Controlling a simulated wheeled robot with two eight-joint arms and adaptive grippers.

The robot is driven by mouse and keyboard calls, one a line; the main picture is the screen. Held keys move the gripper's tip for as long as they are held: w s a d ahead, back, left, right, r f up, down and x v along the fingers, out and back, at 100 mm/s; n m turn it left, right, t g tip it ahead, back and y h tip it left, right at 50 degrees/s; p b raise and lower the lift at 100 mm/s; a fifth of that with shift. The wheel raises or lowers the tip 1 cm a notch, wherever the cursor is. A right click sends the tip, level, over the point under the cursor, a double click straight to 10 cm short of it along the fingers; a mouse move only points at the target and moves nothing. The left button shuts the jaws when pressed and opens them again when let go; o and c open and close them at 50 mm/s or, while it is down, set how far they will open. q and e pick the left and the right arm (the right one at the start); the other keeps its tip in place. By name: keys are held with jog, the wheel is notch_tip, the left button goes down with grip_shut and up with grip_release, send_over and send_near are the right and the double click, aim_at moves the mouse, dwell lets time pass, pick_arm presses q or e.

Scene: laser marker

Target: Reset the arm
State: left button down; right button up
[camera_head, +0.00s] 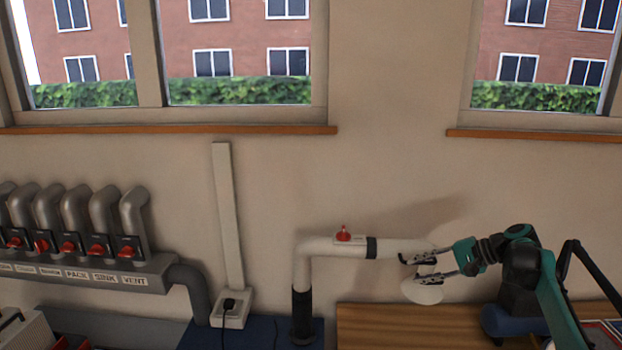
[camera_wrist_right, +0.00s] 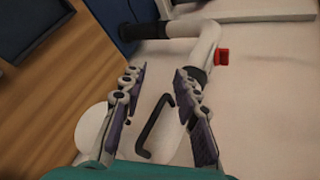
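My right gripper (camera_head: 412,271) is in front of the wall at the right of the head view, its fingers pointing left. In the right wrist view the right gripper (camera_wrist_right: 158,72) is open, with a gap between its two fingers. A white pipe arm (camera_head: 335,246) with a black band and a white hood (camera_head: 424,292) is just behind the fingers. The pipe arm also shows in the wrist view (camera_wrist_right: 202,45). A thin black bent handle (camera_wrist_right: 155,125) shows between the fingers there; I cannot tell if anything touches it. My left gripper is not in view.
A red valve (camera_head: 343,234) sits on top of the pipe. A wooden table (camera_head: 385,325) lies below the gripper. Grey pipes with red switches (camera_head: 70,245) line the wall at left. A white outlet box (camera_head: 231,310) stands near the middle.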

jog(key=s+a+f+n+h+b, duration=0.1)
jog(key=s+a+f+n+h, duration=0.15)
jog(key=s+a, duration=0.4)
jog(key=s+a+f+n+h+b, duration=0.1)
jog(key=s+a+f+h+b, duration=0.2)
jog(key=s, duration=0.6)
jog(key=s+a+f+n+t+h+b, duration=0.1)
jog(key=s+f+n+h, duration=0.3)
jog(key=s+f, duration=0.9)
jog(key=s+a+n+t, duration=0.1)
jog(key=s+n, duration=0.1)
jog(key=s, duration=0.2)
jog(key=shift+f, duration=0.4)
jog(key=shift+a+h, duration=0.2)
jog(key=shift+h, duration=0.05)
